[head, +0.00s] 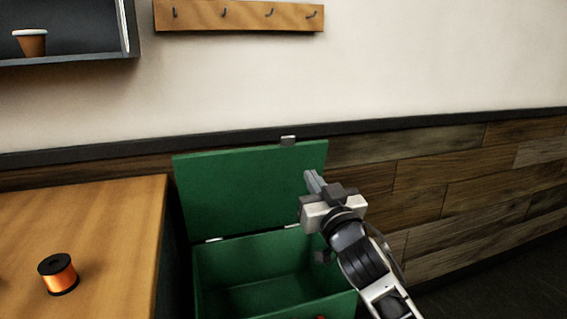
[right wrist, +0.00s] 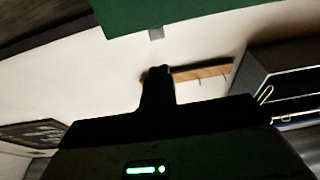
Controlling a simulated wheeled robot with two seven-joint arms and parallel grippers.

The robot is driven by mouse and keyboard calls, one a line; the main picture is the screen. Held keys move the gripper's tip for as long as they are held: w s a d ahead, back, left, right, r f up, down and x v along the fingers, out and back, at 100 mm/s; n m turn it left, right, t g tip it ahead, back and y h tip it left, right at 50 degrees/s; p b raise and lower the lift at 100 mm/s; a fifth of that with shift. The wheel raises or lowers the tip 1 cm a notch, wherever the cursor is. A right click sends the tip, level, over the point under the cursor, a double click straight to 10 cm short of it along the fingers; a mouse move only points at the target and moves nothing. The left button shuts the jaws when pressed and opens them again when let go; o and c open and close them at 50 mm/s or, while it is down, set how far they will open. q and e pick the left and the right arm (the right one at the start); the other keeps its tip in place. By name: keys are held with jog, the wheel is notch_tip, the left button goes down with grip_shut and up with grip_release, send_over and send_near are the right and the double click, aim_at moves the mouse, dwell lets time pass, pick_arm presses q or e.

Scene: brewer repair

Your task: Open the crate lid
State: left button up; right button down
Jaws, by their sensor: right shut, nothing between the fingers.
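The green crate (head: 335,308) stands on the floor to the right of the wooden table in the head view. Its green lid (head: 245,185) is raised and stands nearly upright at the back, near the wall, with a small metal latch (head: 288,140) on its top edge. The lid also shows at the top of the right wrist view (right wrist: 185,15). My right gripper (head: 311,178) is shut and empty, in front of the lid's right part and above the crate opening. I cannot tell whether it touches the lid. My left gripper is not in view.
The wooden table (head: 100,215) at left carries an orange spool (head: 58,274). A hook rail (head: 240,15) and a shelf with a small pot (head: 31,42) are on the wall. A bit of something red (head: 320,317) shows at the crate's front edge. The floor at right looks clear.

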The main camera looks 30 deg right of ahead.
aim_at(287, 138)
jog(key=x, duration=1.3)
jog(key=shift+w+d+p, duration=0.2)
jog(key=shift+w+p, duration=0.2)
